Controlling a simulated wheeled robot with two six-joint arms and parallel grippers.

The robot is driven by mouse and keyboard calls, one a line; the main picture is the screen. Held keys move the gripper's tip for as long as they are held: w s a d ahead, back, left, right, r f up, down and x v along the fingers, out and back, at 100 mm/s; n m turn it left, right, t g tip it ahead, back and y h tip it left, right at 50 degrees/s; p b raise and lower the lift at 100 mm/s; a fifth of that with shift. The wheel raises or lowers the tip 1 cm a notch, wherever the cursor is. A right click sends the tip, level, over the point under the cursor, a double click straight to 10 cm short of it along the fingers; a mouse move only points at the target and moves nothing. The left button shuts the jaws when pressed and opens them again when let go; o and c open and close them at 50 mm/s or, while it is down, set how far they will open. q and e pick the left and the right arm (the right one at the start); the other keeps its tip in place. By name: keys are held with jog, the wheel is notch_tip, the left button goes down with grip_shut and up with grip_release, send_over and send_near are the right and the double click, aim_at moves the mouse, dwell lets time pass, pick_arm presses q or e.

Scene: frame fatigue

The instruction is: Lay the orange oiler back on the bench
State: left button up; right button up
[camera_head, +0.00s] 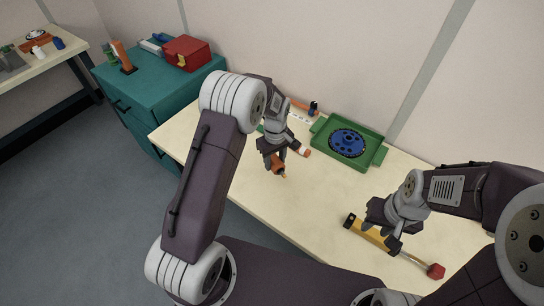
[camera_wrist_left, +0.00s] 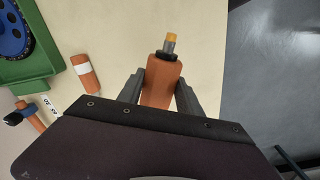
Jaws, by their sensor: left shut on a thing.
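My left gripper (camera_head: 274,160) is shut on the orange oiler (camera_head: 279,170), over the left part of the bench (camera_head: 320,205). In the left wrist view the oiler (camera_wrist_left: 160,84) sits between the two fingers (camera_wrist_left: 160,100), its dark collar and yellow tip pointing away from the gripper. Its rear end is hidden by the gripper. I cannot tell whether it touches the bench.
A green tray (camera_head: 373,157) holding a blue disc (camera_head: 348,142) stands at the back. An orange and white cylinder (camera_wrist_left: 86,73) lies near the oiler. A teal cabinet (camera_head: 160,88) with a red box (camera_head: 187,53) stands left. The bench's middle is largely clear.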

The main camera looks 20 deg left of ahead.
pick_arm(q)
jog(key=shift+w+a, duration=0.1)
jog(key=shift+w, duration=0.1)
jog(key=shift+f+b, duration=2.05)
jog(key=shift+f, duration=1.8)
jog(key=shift+f+b, duration=0.45)
jog(key=shift+f, duration=0.3)
jog(key=o, duration=1.5)
jog(key=shift+c, duration=0.2)
jog(key=shift+r, duration=0.1)
notch_tip(320, 180, up, 9)
jog(key=shift+f+p, duration=0.1)
jog(key=shift+p, duration=0.3)
